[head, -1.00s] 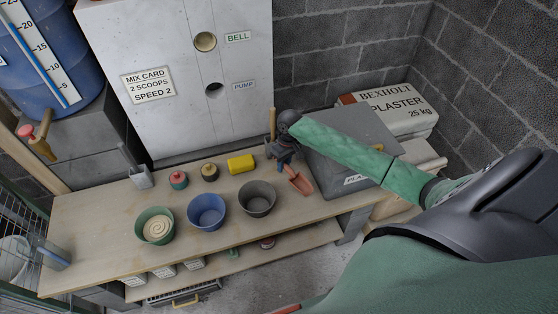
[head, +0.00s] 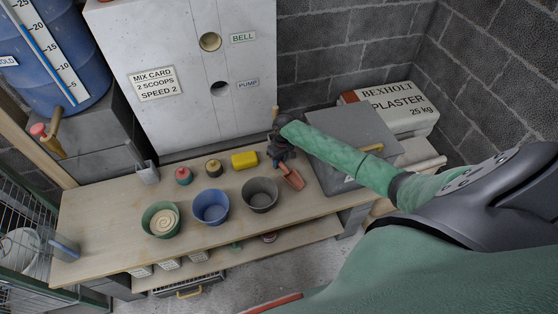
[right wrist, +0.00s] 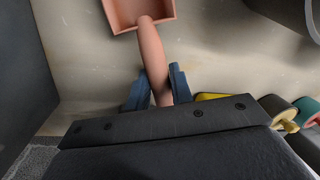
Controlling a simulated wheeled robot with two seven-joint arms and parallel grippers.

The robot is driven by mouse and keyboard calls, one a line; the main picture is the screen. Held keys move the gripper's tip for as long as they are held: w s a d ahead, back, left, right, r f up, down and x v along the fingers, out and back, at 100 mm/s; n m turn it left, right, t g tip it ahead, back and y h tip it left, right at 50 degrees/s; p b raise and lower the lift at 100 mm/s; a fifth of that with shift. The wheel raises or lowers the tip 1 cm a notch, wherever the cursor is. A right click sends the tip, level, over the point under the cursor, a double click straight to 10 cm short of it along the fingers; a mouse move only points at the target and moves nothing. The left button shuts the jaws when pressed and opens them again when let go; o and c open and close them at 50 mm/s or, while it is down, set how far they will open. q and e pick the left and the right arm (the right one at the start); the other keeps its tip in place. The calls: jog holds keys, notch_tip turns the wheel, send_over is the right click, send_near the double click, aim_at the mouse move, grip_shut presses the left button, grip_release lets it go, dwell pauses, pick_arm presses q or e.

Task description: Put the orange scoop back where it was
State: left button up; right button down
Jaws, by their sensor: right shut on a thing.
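The orange scoop (head: 292,178) is at the right part of the wooden bench, beside the grey bin. My right gripper (head: 281,158) is shut on its handle. In the right wrist view the scoop's handle (right wrist: 152,52) runs between the two blue fingers (right wrist: 158,88), and the scoop's pan lies beyond, over the pale bench top. I cannot tell whether the scoop touches the bench. My left gripper is not in view.
The grey lidded bin (head: 340,125) stands right of the scoop. A grey bowl (head: 260,194), a blue bowl (head: 211,207) and a green bowl (head: 161,219) line the bench front. A yellow block (head: 244,159) lies behind them. A plaster bag (head: 396,108) is at the back right.

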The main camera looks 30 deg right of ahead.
jog(key=c, duration=1.2)
grip_release()
jog(key=shift+f, duration=0.1)
jog(key=shift+c, duration=0.2)
jog(key=shift+d+r, duration=0.1)
jog(key=shift+r, duration=0.25)
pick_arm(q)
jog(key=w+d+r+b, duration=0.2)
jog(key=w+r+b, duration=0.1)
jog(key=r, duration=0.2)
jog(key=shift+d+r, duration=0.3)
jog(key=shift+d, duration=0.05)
pick_arm(e)
notch_tip(320, 180, up, 11)
jog(key=d, duration=0.1)
jog(key=shift+w+d+r, duration=0.2)
jog(key=shift+w+d, duration=0.15)
jog(key=shift+w, duration=0.05)
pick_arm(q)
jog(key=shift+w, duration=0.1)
